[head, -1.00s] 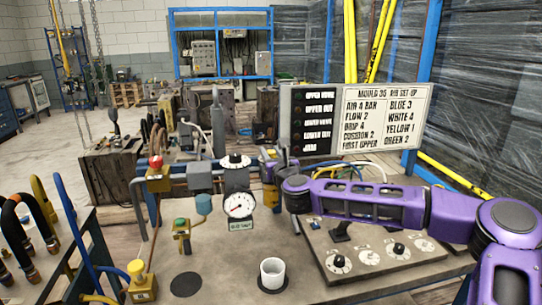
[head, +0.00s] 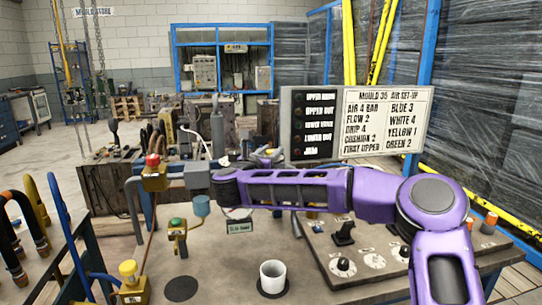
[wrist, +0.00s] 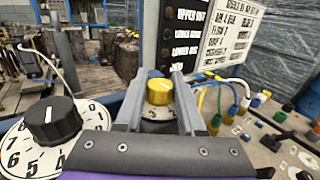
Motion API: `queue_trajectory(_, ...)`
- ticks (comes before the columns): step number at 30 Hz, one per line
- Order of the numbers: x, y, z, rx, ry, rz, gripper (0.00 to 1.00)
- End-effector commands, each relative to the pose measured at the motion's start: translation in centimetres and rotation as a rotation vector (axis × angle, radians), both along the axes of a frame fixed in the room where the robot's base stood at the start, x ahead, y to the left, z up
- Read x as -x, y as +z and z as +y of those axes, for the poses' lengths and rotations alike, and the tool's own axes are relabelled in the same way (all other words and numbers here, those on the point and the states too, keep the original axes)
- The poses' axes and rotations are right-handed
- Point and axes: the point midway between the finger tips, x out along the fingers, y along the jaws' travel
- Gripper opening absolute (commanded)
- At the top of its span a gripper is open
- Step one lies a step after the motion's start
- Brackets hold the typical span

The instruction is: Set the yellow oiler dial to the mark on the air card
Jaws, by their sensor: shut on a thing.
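The yellow oiler dial (wrist: 159,92) sits between the two fingers of my gripper (wrist: 160,97) in the wrist view. The gripper is shut on its knob. A pale mark shows on the knob's top, and part of a numbered scale shows below it; most of the scale is hidden by the fingers. The air card (head: 387,122) stands at the back right in the head view. It reads AIR 4 BAR, FLOW 2, DRIP 4, CUSHION 2. In the head view my arm hides the dial.
A black knob on a white numbered dial (wrist: 52,120) stands left of my gripper. Coloured hoses and plugs (wrist: 228,112) lie to the right. A white cup (head: 272,277) stands on the bench front. A sloped panel with knobs and levers (head: 380,240) is at the right.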

Motion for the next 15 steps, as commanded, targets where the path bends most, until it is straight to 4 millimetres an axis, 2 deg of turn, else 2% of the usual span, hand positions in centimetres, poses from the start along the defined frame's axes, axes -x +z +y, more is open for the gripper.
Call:
queue_trajectory(13,-0.06,0.32,-0.03,0.0,-0.01,-0.005,0.0)
queue_trajectory(14,-0.06,0.32,-0.03,0.0,-0.01,-0.005,0.4)
queue_trajectory(15,-0.06,0.33,-0.03,0.0,-0.01,-0.005,0.47)
